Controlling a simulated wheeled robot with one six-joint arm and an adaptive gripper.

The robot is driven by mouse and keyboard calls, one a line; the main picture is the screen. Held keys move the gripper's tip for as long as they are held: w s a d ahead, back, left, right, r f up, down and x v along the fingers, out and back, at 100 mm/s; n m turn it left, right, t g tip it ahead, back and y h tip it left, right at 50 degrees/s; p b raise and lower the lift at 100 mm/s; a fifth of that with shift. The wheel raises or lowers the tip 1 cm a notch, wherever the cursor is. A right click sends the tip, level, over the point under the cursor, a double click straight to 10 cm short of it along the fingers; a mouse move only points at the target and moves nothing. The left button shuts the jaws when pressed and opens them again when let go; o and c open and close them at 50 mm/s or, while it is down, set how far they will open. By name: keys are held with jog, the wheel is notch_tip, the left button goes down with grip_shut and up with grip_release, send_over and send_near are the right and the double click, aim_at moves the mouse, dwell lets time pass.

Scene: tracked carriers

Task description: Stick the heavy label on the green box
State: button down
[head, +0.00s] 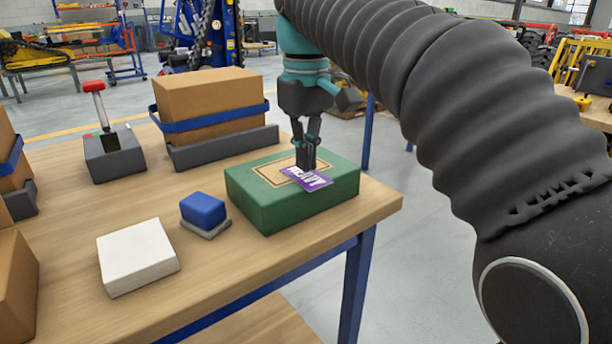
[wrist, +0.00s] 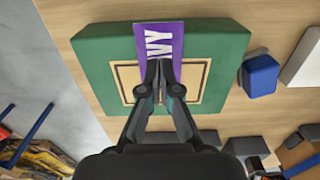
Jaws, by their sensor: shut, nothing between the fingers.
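The green box (head: 268,207) lies on the wooden table near its right corner; it also shows in the wrist view (wrist: 95,62). A tan frame outline (head: 272,170) is marked on its top. The purple and white heavy label (head: 318,182) lies on the box top, partly over the outline and reaching toward one edge; it also shows in the wrist view (wrist: 167,38). My gripper (head: 306,166) is shut, pointing down, its fingertips at the label. In the wrist view the fingertips (wrist: 159,68) cover part of the label. Whether they touch it I cannot tell.
A blue block on a grey base (head: 203,210) and a white block (head: 137,256) stand left of the green box. A cardboard box with a blue strap (head: 210,97) stands behind. A grey holder with a red-topped tool (head: 113,155) is at the back left. The table front is clear.

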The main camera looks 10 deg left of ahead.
jog(key=shift+f+b, duration=0.3)
jog(key=shift+f, duration=0.35)
dwell(0.7)
jog(key=shift+r+p, duration=0.35)
jog(key=shift+p, duration=0.25)
jog(key=shift+s+d, duration=0.1)
dwell(0.5)
jog(key=shift+s+d+b, duration=0.6)
jog(key=shift+s+d, duration=0.55)
jog(key=shift+d, duration=0.2)
jog(key=shift+s+d+b, duration=0.55)
jog(key=shift+s+d, duration=0.55)
jog(key=shift+d, duration=0.25)
jog(key=shift+f, duration=0.15)
jog(key=shift+f, duration=0.3)
jog(key=shift+w+a+p, duration=1.55)
jog(key=shift+a+p, duration=0.15)
jog(key=shift+a, duration=0.15)
dwell(0.4)
